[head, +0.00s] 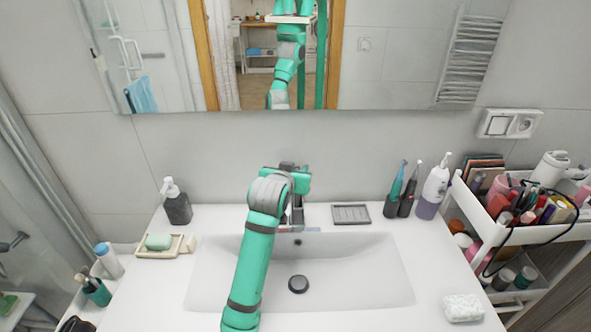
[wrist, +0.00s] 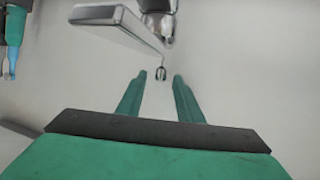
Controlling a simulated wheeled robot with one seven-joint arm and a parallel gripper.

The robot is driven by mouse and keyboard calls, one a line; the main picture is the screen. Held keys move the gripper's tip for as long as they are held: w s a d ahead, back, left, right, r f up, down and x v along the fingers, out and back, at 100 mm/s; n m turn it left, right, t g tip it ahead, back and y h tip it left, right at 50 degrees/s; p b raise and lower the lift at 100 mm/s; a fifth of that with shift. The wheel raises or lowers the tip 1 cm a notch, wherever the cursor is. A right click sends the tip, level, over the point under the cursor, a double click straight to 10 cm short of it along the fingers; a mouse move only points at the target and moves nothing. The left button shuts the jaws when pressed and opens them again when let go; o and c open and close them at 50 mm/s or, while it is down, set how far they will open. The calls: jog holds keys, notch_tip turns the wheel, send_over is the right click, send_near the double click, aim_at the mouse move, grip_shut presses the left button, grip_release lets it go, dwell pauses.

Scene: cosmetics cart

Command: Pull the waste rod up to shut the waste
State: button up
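My gripper (wrist: 159,76) is open, with one green finger on each side of the rod's end in the picture. I cannot tell whether the rod is fully between the fingertips or just beyond them; no finger visibly touches it. In the head view the tap (head: 298,216) is partly covered by my arm, and the rod is hidden. The dark round waste plug (head: 298,284) sits in the basin (head: 350,270); its exact height is unclear.
A soap dispenser (head: 177,203) and soap dish (head: 162,246) stand left of the basin. A grey tray (head: 351,214), toothbrushes (head: 402,192) and a lotion bottle (head: 433,190) stand on the right. A full cosmetics cart (head: 478,237) is at far right. A mirror (head: 400,60) hangs behind.

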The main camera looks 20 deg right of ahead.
jog(key=shift+w+d+f, duration=0.1)
jog(key=shift+w, duration=0.1)
jog(key=shift+s, duration=0.1)
grip_shut()
jog(key=shift+s+d+r, duration=0.1)
jog(key=shift+d+r, duration=0.05)
jog(key=shift+r, duration=0.9)
grip_release()
jog(key=shift+s+r, duration=0.1)
jog(key=v, duration=1)
jog(key=shift+s, duration=0.35)
